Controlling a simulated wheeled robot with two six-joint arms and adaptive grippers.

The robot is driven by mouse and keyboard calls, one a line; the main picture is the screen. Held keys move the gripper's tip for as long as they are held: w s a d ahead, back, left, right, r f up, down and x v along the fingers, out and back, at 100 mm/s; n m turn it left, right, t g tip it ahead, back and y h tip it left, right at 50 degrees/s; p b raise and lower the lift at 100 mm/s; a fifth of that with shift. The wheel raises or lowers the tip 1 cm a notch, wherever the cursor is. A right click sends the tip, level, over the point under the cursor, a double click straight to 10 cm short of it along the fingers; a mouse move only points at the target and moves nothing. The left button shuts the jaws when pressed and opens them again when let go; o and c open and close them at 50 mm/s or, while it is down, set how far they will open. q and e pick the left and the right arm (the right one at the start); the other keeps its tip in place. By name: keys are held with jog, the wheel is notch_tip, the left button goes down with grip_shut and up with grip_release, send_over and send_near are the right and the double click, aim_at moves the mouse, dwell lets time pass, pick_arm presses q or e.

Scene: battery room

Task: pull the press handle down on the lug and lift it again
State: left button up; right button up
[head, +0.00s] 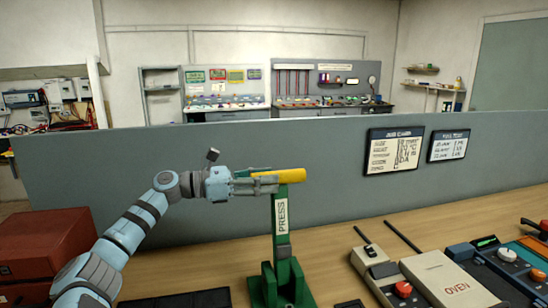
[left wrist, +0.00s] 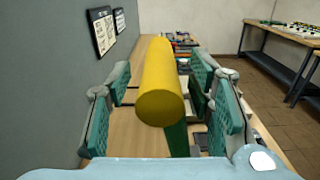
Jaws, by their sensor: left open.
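The green press (head: 282,240) stands upright on the bench, with a "PRESS" label on its post. Its yellow handle (head: 279,177) sticks out level near the top of the post. My left gripper (head: 256,184) is at the left end of the handle. In the left wrist view the handle (left wrist: 160,85) lies between the two open fingers of my left gripper (left wrist: 161,105), with gaps on both sides. The lug is not clearly visible. My right gripper is not in view.
A grey panel (head: 300,140) runs behind the bench (head: 350,225). A red box (head: 45,250) stands at the left. A cream device marked OVEN (head: 452,280) and other devices with knobs fill the right. A dark mat (head: 180,299) lies at the front.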

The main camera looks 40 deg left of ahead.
pick_arm(q)
jog(key=shift+p+x, duration=0.3)
jog(key=shift+x, duration=1.1)
jog(key=shift+f, duration=0.1)
jog(key=shift+s, duration=0.1)
jog(key=shift+c, duration=0.3)
grip_shut()
